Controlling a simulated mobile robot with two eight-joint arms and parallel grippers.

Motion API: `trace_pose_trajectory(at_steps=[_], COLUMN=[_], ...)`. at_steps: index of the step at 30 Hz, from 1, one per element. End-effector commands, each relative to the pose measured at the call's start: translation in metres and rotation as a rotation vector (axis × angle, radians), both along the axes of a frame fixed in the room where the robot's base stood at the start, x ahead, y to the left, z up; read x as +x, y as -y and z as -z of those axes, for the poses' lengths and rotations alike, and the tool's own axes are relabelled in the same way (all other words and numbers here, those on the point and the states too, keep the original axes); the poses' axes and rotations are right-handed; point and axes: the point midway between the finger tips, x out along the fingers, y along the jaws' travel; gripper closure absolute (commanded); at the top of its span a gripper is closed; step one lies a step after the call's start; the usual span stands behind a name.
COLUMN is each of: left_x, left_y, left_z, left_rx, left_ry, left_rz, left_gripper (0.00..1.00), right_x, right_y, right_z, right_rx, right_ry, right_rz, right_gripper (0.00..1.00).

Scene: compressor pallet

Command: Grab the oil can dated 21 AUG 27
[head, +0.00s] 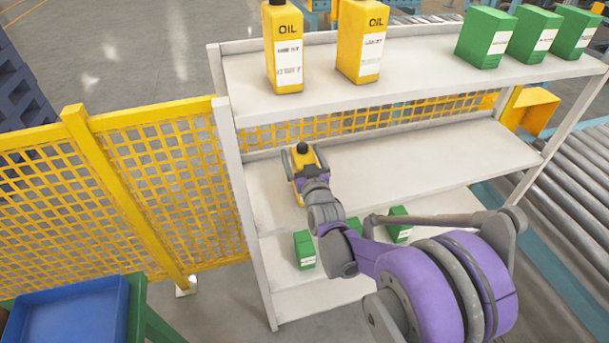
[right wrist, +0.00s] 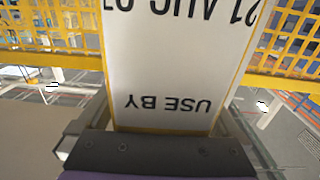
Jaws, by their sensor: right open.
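A yellow oil can (head: 304,157) with a dark cap stands on the middle shelf at its left end. My right gripper (head: 304,169) is at this can, open, with a finger on either side of it. In the right wrist view the can's white label (right wrist: 175,60) fills the middle, upside down. It reads "USE BY" and "21 AUG"; the year is cut off by the frame edge. Two more yellow oil cans, a left one (head: 283,50) and a right one (head: 361,42), stand on the top shelf, their dates too small to read. My left gripper is not in view.
The white shelf unit (head: 420,85) holds several green boxes (head: 487,38) at the top right and more green boxes (head: 304,250) below. Yellow mesh fencing (head: 170,190) stands at left and behind. The middle shelf is clear right of the can. A roller conveyor (head: 560,170) runs at right.

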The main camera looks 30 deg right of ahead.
Motion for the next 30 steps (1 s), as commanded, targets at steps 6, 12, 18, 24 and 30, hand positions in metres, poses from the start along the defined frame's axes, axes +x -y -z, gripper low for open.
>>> trace_pose_trajectory(at_steps=[6,12,18,24,30], left_x=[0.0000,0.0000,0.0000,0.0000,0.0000], left_y=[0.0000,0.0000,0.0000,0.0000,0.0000], left_z=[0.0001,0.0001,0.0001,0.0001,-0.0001], left_rx=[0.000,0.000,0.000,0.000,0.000], left_ry=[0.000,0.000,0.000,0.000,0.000], left_rz=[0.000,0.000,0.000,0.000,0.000], left_gripper=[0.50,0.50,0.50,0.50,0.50], right_x=[-0.0004,-0.0004,-0.0005,-0.0006,-0.0005], right_y=[-0.0001,-0.0001,-0.0001,-0.0001,0.0000], right_z=[0.0000,0.0000,0.0000,-0.0010,-0.0015], right_rx=[0.000,0.000,0.000,-0.001,-0.001], right_ry=[0.000,0.000,0.000,0.002,0.002], right_rz=[0.000,0.000,0.000,0.000,0.000], right_gripper=[0.25,0.61,0.97,1.00,1.00])
